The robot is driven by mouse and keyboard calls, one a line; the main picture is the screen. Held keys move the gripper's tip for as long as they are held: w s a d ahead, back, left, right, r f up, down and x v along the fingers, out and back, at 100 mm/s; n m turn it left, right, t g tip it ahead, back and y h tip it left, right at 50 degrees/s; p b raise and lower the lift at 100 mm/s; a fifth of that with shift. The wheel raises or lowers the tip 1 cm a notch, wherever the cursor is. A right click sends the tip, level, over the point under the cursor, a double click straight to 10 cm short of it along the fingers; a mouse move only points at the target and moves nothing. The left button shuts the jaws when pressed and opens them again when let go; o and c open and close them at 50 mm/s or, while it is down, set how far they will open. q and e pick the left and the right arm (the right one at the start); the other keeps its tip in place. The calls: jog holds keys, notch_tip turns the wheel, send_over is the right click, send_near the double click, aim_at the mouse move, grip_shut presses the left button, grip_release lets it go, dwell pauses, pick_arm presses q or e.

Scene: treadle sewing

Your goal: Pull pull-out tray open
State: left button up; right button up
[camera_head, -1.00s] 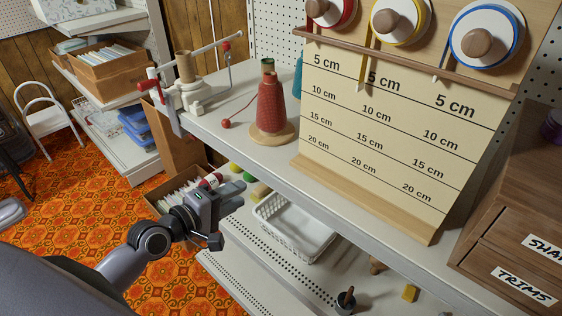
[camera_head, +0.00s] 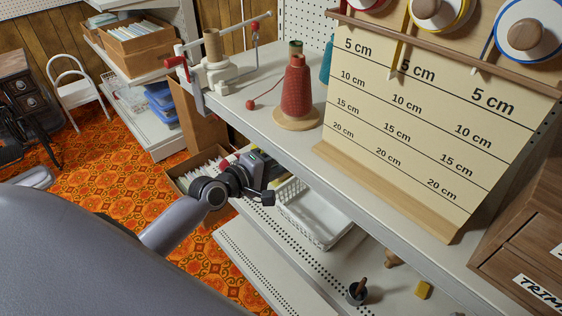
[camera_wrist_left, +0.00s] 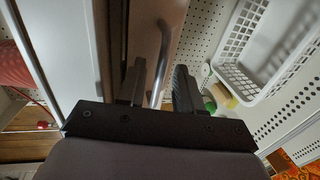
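A brown wooden front with a curved metal bar handle (camera_wrist_left: 165,48) shows in the left wrist view; I take it for the pull-out tray (camera_wrist_left: 146,32). It lies along the pale counter edge. In the head view I cannot make it out under the counter. My left gripper (camera_head: 272,172) is just below the counter's front edge in the head view. In the left wrist view its two fingers (camera_wrist_left: 159,85) are apart, with the handle's near end between them. I cannot tell whether they touch it. My right gripper is not in view.
The counter (camera_head: 262,122) carries a red thread cone (camera_head: 297,92), a clamp-on winder (camera_head: 213,70) and a measuring board (camera_head: 400,130). Patterned carpet lies at left.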

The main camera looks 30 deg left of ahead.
pick_arm(q)
grip_shut()
dwell(1.4)
